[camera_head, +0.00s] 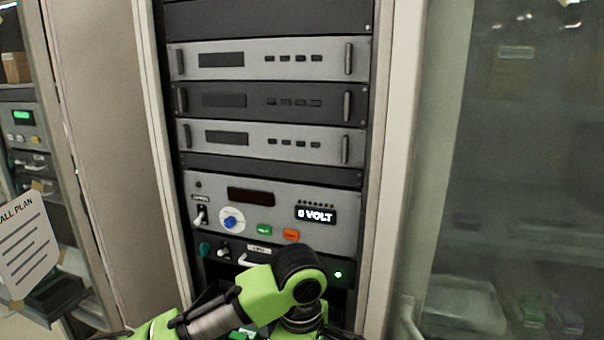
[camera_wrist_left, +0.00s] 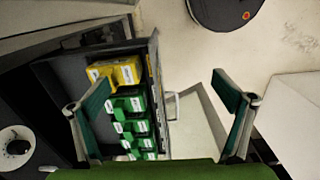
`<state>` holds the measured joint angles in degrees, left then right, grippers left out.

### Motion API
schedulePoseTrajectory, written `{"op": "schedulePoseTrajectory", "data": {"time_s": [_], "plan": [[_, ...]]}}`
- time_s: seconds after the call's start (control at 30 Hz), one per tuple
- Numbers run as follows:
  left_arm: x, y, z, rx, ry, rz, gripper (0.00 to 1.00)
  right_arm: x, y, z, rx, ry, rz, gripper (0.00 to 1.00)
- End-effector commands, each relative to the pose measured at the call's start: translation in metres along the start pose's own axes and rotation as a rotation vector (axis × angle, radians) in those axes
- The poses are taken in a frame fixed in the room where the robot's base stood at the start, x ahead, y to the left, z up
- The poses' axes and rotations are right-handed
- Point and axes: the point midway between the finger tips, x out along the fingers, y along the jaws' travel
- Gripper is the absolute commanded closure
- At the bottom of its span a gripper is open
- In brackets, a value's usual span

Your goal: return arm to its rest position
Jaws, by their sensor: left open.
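My left arm (camera_head: 255,300), green with a black joint, bends in front of the lower part of the rack in the head view; its gripper is hidden there. In the left wrist view my left gripper (camera_wrist_left: 162,100) is open, its two green-padded fingers wide apart with nothing between them. Beyond the fingers lies an open dark drawer (camera_wrist_left: 62,72) with yellow blocks (camera_wrist_left: 115,72) and several green blocks (camera_wrist_left: 135,125) bearing white labels. I cannot tell how far the fingers are from it. My right gripper is in neither view.
A paper sheet (camera_head: 25,245) hangs at left. A glass door (camera_head: 510,170) stands at right. Pale floor (camera_wrist_left: 285,50) shows beside the drawer.

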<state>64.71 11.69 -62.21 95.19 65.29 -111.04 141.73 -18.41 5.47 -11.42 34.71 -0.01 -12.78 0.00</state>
Motion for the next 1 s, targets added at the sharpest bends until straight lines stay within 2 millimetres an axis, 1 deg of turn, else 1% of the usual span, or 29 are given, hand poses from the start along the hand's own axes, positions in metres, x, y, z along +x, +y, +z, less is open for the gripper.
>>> {"op": "schedulePoseTrajectory", "data": {"time_s": [0.03, 0.1, 0.2, 0.33, 0.47, 0.53, 0.73, 0.87, 0.97, 1.0], "plan": [[0.004, -0.002, 0.004, 0.024, -0.015, 0.002, 0.06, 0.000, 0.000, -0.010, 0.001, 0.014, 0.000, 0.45], [0.009, -0.004, 0.008, 0.060, -0.032, 0.008, 0.06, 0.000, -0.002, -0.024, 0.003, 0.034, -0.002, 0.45], [0.015, -0.007, 0.014, 0.115, -0.057, 0.020, 0.06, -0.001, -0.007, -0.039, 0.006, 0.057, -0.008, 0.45], [0.026, -0.011, 0.024, 0.202, -0.098, 0.044, 0.06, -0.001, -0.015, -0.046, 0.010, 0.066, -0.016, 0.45], [0.039, -0.018, 0.035, 0.304, -0.146, 0.078, 0.06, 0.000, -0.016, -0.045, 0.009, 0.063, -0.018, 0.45], [0.046, -0.022, 0.040, 0.366, -0.173, 0.105, 0.06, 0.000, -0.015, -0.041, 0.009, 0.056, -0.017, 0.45], [0.072, -0.040, 0.055, 0.582, -0.251, 0.232, 0.06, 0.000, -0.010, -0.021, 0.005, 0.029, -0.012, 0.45], [0.090, -0.055, 0.051, 0.720, -0.253, 0.339, 0.06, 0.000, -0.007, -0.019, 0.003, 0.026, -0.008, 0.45], [0.104, -0.069, 0.040, 0.810, -0.218, 0.407, 0.06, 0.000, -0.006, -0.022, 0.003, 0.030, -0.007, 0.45], [0.110, -0.075, 0.033, 0.843, -0.196, 0.429, 0.06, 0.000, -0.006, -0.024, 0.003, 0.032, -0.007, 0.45]]}}
